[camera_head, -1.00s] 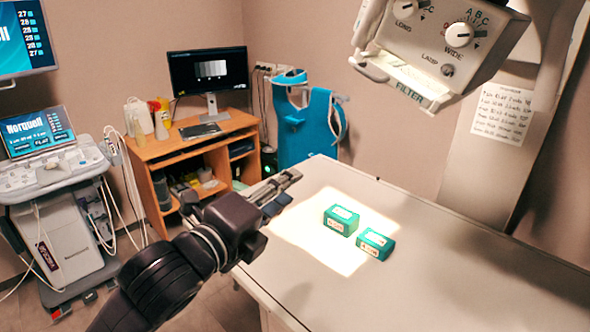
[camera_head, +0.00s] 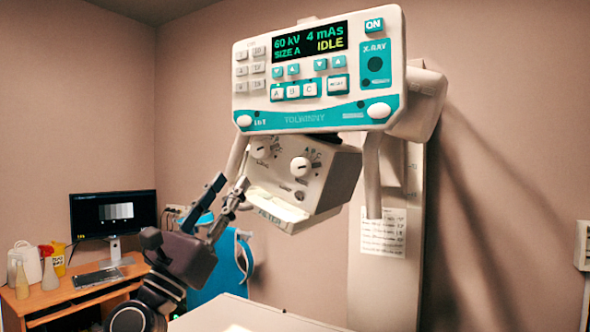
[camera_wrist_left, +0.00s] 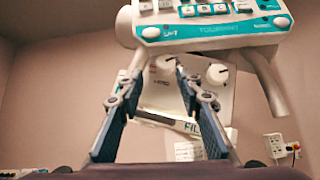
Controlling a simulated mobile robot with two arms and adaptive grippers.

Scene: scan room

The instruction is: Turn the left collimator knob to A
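The collimator (camera_head: 325,190) is a pale box under the control panel. Its left knob (camera_head: 260,149) is white and round, with small letters beside it too blurred to read. The right knob (camera_head: 300,167) has A, B, C above it. My left gripper (camera_head: 231,184) points up toward the collimator, just below and left of the left knob. I see no contact; the remaining distance is unclear. My right gripper is in no view.
The control panel (camera_head: 320,75) hangs above the collimator and reads "SIZE A" and "IDLE". A filter ledge (camera_head: 275,208) juts out at the collimator's lower front. The table (camera_head: 255,318) is below. A desk with a monitor (camera_head: 113,212) stands at left.

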